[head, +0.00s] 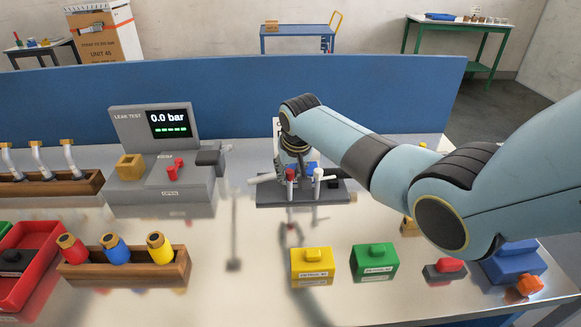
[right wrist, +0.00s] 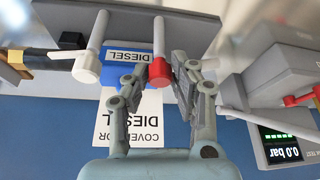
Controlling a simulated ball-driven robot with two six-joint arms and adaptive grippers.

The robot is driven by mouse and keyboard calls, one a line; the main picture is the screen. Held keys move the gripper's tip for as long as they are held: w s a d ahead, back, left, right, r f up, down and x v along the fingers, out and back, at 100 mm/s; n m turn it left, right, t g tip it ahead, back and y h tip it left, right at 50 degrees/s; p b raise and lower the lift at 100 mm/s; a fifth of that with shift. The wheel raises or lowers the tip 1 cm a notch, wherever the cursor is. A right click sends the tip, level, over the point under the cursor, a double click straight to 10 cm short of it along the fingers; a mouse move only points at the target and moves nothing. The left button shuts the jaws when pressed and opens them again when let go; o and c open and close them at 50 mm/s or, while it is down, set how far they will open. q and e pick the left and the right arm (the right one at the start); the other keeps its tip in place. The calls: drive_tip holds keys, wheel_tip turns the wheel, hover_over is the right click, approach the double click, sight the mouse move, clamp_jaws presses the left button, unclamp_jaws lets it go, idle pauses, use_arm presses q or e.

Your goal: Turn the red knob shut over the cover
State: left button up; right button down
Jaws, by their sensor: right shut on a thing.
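The red knob (head: 291,174) is a red cap with a pale arm on the dark-based fixture (head: 330,192) at the middle of the bench. It also shows in the right wrist view (right wrist: 158,73), where its arm runs along the edge of the blue cover. The blue cover (right wrist: 127,55), marked DIESEL, shows small in the head view (head: 312,167). A white knob (right wrist: 87,69) with its own arm is on the cover's other side. My right gripper (head: 292,166) reaches down from above, its fingers (right wrist: 160,78) shut on the red knob. My left gripper is out of view.
A grey leak tester (head: 135,195) reading 0.0 bar stands left of the fixture. Yellow (head: 312,266) and green (head: 374,262) covers lie in front. A wooden rack (head: 125,270) holds capped cylinders. A blue panel (head: 230,97) closes the back.

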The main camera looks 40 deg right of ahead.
drive_tip(key=shift+w+r, duration=0.1)
idle(0.5)
drive_tip(key=c, duration=1.1)
unclamp_jaws()
drive_tip(key=v, duration=1.2)
